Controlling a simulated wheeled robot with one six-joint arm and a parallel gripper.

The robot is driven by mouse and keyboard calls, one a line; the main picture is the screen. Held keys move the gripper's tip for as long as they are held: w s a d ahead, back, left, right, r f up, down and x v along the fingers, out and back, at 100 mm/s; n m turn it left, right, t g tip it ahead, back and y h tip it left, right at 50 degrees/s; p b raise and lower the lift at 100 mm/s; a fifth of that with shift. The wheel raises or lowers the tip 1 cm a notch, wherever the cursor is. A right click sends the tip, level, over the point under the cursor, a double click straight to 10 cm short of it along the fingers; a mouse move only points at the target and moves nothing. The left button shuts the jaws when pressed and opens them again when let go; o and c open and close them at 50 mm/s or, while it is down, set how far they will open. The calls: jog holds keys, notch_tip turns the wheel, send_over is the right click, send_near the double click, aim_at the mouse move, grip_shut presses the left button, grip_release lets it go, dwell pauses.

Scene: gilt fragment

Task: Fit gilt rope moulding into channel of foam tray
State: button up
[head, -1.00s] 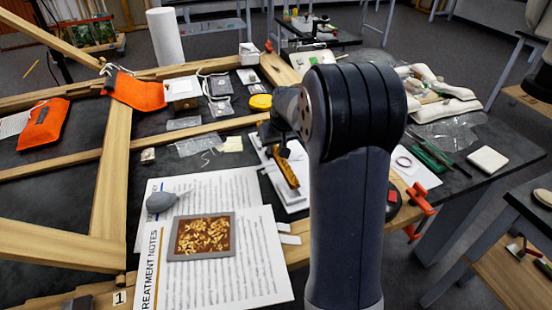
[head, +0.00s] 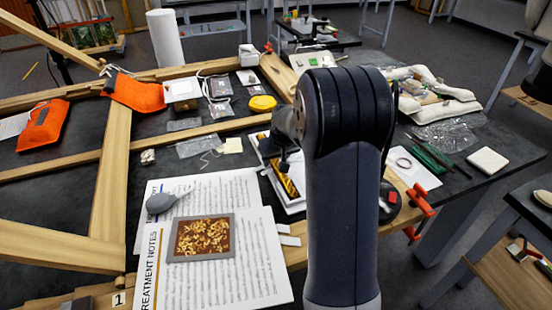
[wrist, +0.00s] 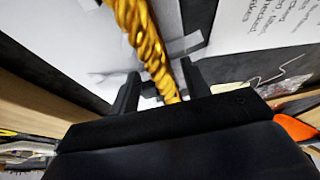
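The gilt rope moulding (wrist: 142,35) is a twisted gold rod. In the wrist view it runs from the top edge down between the two fingers of my gripper (wrist: 160,72). The fingers stand apart with a little pale surface showing beside the rod, so they look open around it. In the head view part of the moulding (head: 287,182) shows just left of my arm, below the wrist. It lies over a white, tray-like piece (head: 294,209), which may be the foam tray. My arm hides much of this spot, and I cannot make out the channel.
Wooden bars (head: 115,165) cross the bench.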

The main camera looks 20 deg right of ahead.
jog(key=shift+r, duration=0.25)
jog(key=v, duration=1.2)
jog(key=shift+f, duration=0.15)
jog(key=x, duration=1.2)
jog(key=shift+f, duration=0.15)
jog(key=shift+r, duration=1.55)
jog(key=shift+f, duration=0.1)
